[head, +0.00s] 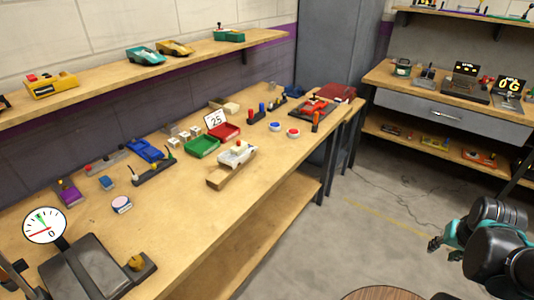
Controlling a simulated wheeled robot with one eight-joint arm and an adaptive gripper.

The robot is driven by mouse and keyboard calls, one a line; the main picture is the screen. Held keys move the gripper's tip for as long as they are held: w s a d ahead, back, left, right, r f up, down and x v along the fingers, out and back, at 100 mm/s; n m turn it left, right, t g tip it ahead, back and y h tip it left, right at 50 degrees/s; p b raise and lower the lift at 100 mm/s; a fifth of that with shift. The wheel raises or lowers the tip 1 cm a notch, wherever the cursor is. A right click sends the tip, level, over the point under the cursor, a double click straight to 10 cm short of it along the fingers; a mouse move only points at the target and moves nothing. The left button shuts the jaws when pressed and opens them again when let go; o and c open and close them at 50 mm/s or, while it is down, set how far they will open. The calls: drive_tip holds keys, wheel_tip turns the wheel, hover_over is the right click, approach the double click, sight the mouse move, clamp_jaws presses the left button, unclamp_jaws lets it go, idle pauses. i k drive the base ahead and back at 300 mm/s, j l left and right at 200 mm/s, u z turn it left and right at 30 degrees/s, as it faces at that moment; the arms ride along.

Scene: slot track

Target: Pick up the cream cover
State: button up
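A small cream or white piece (236,154), which looks like the cream cover, sits on a brown wooden block (220,179) near the front edge of the long workbench (185,220). A small red part shows on top of it. Another pale piece (231,108) lies farther back, beside the number card; I cannot tell for certain which piece is the cover. My gripper (436,245) is at the lower right, over the floor and well away from the bench. It is small and partly hidden by my arm, and I see nothing clearly held in it.
A green tray (202,147) and a red tray (225,131) stand just behind the wooden block, with a "25" card (215,119). A dial scale (45,225) is at the front left. A round wooden top (380,294) is at the bottom. The floor between is mostly clear.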

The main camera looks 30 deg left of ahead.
sight(241, 146)
drive_tip(key=u, duration=1.7)
